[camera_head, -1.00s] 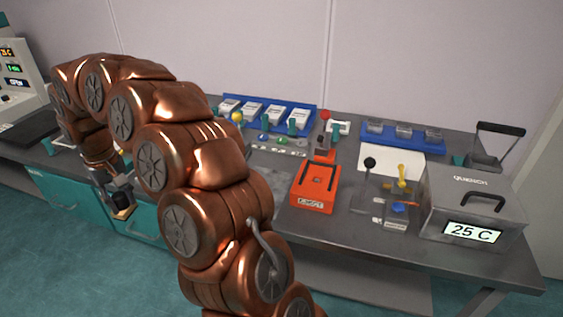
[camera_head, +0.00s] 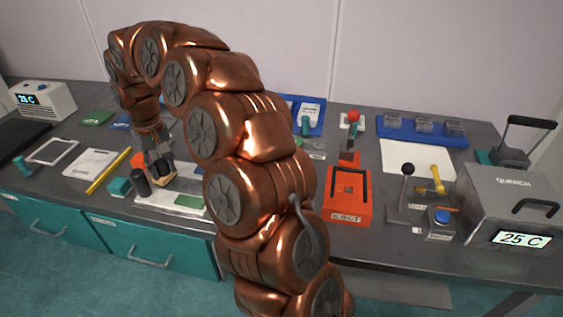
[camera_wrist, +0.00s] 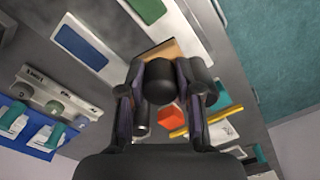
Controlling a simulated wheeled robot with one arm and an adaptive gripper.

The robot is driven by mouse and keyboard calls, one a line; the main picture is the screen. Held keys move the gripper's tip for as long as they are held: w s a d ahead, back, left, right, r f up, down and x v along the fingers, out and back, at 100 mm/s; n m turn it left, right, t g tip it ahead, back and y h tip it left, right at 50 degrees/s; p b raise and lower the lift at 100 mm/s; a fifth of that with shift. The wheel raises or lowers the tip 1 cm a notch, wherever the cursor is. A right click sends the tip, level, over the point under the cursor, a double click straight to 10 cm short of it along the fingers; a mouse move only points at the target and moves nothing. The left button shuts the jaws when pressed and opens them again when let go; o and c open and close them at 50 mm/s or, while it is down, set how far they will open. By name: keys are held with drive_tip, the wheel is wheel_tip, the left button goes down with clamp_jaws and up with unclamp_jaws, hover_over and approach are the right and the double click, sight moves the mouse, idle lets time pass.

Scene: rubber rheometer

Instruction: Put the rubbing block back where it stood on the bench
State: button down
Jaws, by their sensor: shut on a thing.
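My gripper (camera_head: 160,172) is shut on the rubbing block (camera_head: 164,182), a small block with a tan face and a dark part. It is over the front part of the bench, left of the picture's middle. In the wrist view my gripper (camera_wrist: 163,72) has its fingers on both sides of a dark rounded part, with the block's tan edge (camera_wrist: 166,47) beyond it. I cannot tell whether the block touches the surface below. A white plate (camera_head: 150,200) with a green patch lies beneath or just beside it.
A black cylinder (camera_head: 141,184) and a teal cube (camera_head: 120,187) stand close left of my gripper. A yellow rod (camera_head: 109,170) and a white labelled plate (camera_head: 88,161) lie farther left. A red-orange device (camera_head: 348,205) and the quench box (camera_head: 512,205) stand right. My arm hides the middle bench.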

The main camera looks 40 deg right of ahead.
drive_tip(key=s+d+m+b, duration=0.1)
drive_tip(key=s+d+m, duration=0.4)
drive_tip(key=s, duration=0.2)
drive_tip(key=s+d+m+b, duration=0.1)
drive_tip(key=s+d+m, duration=0.4)
drive_tip(key=s, duration=0.3)
drive_tip(key=s+d+f+m+b, duration=0.1)
drive_tip(key=s+d+m, duration=0.5)
drive_tip(key=s+d, duration=0.1)
drive_tip(key=shift+s+d, duration=0.2)
drive_tip(key=shift+d, duration=0.25)
drive_tip(key=w+d+p, duration=0.1)
drive_tip(key=w+d, duration=0.1)
drive_tip(key=d, duration=0.2)
drive_tip(key=w+d+f+p, duration=0.1)
drive_tip(key=w+d, duration=0.2)
drive_tip(key=d, duration=0.2)
drive_tip(key=w+d+p, duration=0.1)
drive_tip(key=w+d, duration=0.1)
drive_tip(key=d, duration=0.2)
drive_tip(key=shift+w+d+f, duration=0.15)
drive_tip(key=shift+d+f, duration=0.1)
drive_tip(key=shift+d, duration=0.1)
drive_tip(key=shift+f+p, duration=0.55)
drive_tip(key=shift+f, duration=1.2)
drive_tip(key=shift+f, duration=0.2)
drive_tip(key=c, duration=0.8)
unclamp_jaws()
